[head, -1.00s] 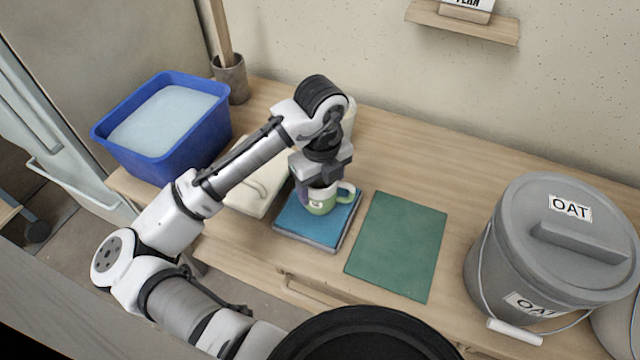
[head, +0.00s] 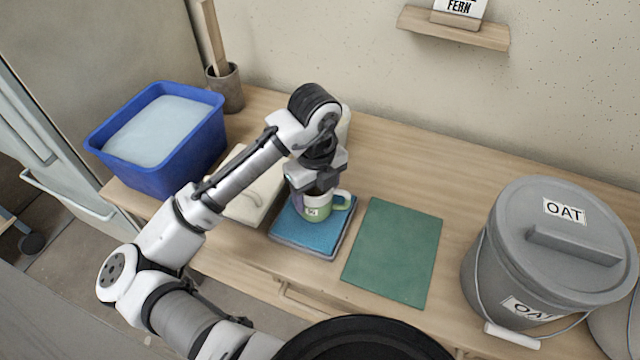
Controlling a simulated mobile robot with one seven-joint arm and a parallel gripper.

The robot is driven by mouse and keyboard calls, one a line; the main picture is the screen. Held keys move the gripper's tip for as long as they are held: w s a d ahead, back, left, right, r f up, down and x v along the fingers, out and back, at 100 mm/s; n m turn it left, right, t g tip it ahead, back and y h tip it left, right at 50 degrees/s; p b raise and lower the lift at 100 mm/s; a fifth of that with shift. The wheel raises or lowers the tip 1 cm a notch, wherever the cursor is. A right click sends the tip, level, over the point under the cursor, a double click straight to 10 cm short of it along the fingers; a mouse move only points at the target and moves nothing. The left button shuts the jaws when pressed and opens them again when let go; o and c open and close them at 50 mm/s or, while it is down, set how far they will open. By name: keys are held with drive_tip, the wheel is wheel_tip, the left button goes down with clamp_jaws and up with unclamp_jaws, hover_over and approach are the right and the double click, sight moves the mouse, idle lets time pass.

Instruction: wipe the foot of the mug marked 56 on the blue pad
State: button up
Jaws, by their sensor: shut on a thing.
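The mug (head: 319,211) is pale green with a cream upper part, a handle on its right and a small white label whose number is too small to read. It is upright at the blue pad (head: 303,237), over its upper part; I cannot tell whether its foot presses on the pad or hovers just above. My gripper (head: 316,192) points down from above and is shut on the mug at its rim. The fingers are partly hidden by the wrist, and the mug's foot is hidden from this view.
A green mat (head: 394,253) lies right of the pad. A cream board (head: 252,190) lies to the left, near a blue tub (head: 185,160) of pale liquid. A grey lidded OAT bucket (head: 545,250) stands at right. A holder (head: 226,88) and a wall shelf (head: 453,28) are behind.

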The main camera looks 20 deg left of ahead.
drive_tip(key=shift+s+f, duration=0.1)
drive_tip(key=shift+s, duration=1.95)
drive_tip(key=shift+w+d, duration=0.1)
drive_tip(key=shift+w, duration=3.5)
drive_tip(key=shift+s, duration=3.6)
wheel_tip(320, 180, up, 7)
drive_tip(key=p, duration=0.6)
